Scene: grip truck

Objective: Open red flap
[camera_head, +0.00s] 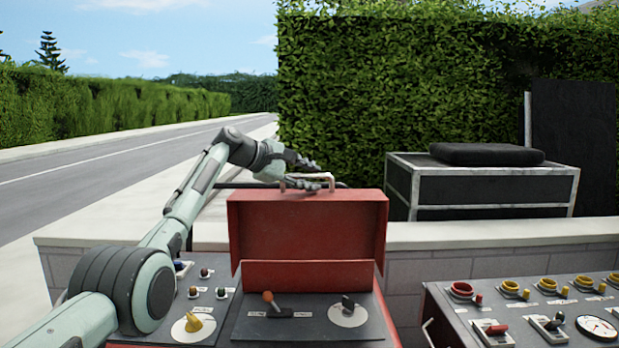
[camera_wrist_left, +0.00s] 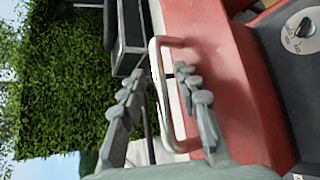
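The red flap (camera_head: 305,228) stands raised and roughly upright at the back of the control box, its inside facing me. The panel under it is exposed, with an orange-knobbed lever (camera_head: 269,298) and a dark rotary knob (camera_head: 348,305). A pale handle (camera_wrist_left: 158,95) sticks out from the flap's upper edge. My left gripper (camera_head: 312,174) is at this handle. In the left wrist view its two fingers (camera_wrist_left: 160,73) are spread apart, with the handle between them and gaps visible. My right gripper is in neither view.
A panel with a yellow knob (camera_head: 201,319) lies left of the box. A console with red and yellow switches (camera_head: 520,310) stands at right. Behind are a low wall (camera_head: 470,234), a black metal-framed case (camera_head: 490,190) and a hedge (camera_head: 400,80). A road runs at left.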

